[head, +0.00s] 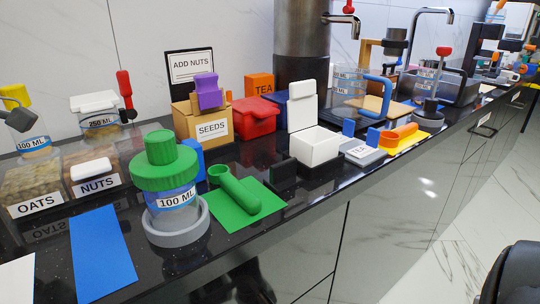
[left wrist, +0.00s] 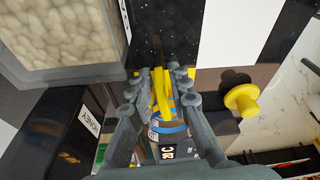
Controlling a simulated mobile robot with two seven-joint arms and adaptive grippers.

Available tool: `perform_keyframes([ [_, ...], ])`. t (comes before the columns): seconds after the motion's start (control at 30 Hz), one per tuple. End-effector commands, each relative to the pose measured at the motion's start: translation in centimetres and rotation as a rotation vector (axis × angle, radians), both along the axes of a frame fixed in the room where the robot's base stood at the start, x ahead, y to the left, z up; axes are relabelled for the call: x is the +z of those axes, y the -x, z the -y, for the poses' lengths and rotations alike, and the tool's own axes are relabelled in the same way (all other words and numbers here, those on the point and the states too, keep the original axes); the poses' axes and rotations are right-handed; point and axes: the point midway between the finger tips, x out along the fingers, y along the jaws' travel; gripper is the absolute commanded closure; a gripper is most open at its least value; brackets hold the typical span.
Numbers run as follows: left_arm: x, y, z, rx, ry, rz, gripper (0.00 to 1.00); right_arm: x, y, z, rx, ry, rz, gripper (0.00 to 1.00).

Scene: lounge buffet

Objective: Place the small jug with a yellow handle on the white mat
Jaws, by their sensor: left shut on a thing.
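In the left wrist view, my left gripper (left wrist: 160,98) is shut on the yellow handle of the small jug (left wrist: 166,126). The jug has a blue band and dark marking, and the fingers hide part of it. In the head view, the jug (head: 33,146) shows a blue "100 ML" label at the left edge, behind the oats box. Its yellow handle is above, with a dark grey part, apparently my gripper (head: 18,118), against it. The white mat (head: 15,279) lies at the lower left corner, partly cut off, with nothing on its visible part. My right gripper is not in view.
The oats box (head: 34,188) and nuts box (head: 95,180) stand close by the jug. A blue mat (head: 101,254) lies right of the white mat. A green-lidded jug (head: 172,195) sits on a grey base. A yellow knob (left wrist: 241,97) is right of my left gripper.

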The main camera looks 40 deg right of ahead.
Motion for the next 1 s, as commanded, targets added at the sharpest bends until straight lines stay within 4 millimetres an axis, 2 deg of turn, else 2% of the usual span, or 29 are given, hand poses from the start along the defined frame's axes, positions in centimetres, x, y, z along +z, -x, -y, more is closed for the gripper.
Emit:
perform_keyframes([
  [0.03, 0.1, 0.0, 0.0, 0.000, 0.000, 0.000, 1.00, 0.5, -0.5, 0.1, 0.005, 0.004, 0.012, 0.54],
  [1.0, 4.6, 0.0, 0.0, 0.000, 0.001, 0.001, 1.00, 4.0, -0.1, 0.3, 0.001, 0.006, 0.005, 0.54],
])
